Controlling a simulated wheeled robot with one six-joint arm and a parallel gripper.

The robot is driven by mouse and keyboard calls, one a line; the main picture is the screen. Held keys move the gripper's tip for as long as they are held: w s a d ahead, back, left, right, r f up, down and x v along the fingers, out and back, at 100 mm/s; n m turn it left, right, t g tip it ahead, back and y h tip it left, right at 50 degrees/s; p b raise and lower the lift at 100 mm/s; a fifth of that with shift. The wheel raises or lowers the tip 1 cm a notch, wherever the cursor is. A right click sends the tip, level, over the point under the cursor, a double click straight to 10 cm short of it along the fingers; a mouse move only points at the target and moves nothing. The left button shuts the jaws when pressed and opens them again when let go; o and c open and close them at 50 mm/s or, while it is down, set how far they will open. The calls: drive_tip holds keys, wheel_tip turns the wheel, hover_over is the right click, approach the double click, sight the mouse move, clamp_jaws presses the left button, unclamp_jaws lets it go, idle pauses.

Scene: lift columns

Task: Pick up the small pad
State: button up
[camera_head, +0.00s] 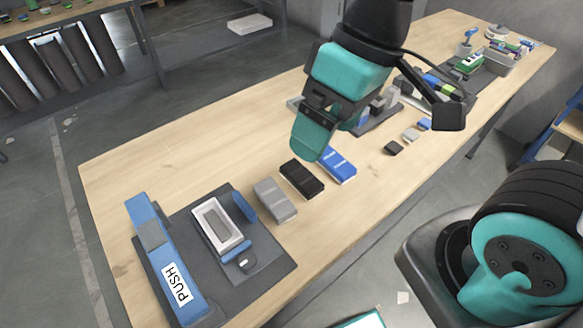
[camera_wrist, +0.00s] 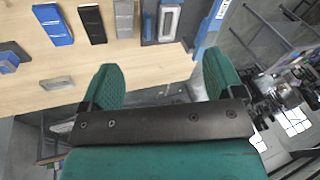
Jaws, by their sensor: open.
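Small flat pads lie on the wooden table: a dark one (camera_head: 393,147), a grey one (camera_head: 410,134) and a blue one (camera_head: 424,124). I cannot tell which is the task's small pad. A small grey pad (camera_wrist: 57,83) also shows in the wrist view, left of my gripper's left finger and apart from it. My gripper (camera_wrist: 160,78) is open, with nothing between its teal fingers. In the head view it hangs above the table, left of the small pads, near the larger blue block (camera_head: 337,166).
A black block (camera_head: 301,179) and a grey block (camera_head: 274,200) lie in a row with the blue block. A dark mat (camera_head: 283,262) at the near end carries a white frame (camera_head: 218,224) and a blue PUSH bar (camera_head: 168,262). Bins and tools crowd the far end.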

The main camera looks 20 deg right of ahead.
drive_tip(key=w+d+f+m+h+b, duration=0.2)
drive_tip(key=w+f+b, duration=0.1)
drive_tip(key=w+f, duration=0.45)
drive_tip(key=w+d+f+m+h+b, duration=0.1)
drive_tip(key=w+d+f+h+b, duration=0.15)
drive_tip(key=w+f, duration=0.55)
drive_tip(key=p, duration=0.1)
hover_over(300, 174)
drive_tip(key=shift+y, duration=0.45)
wheel_tip(300, 174, down, 10)
drive_tip(key=shift+d+r, duration=0.1)
drive_tip(key=shift+r, duration=0.1)
drive_tip(key=shift+f+p, duration=0.7)
drive_tip(key=shift+f, duration=2.25)
drive_tip(key=shift+c, duration=0.4)
drive_tip(key=c, duration=1)
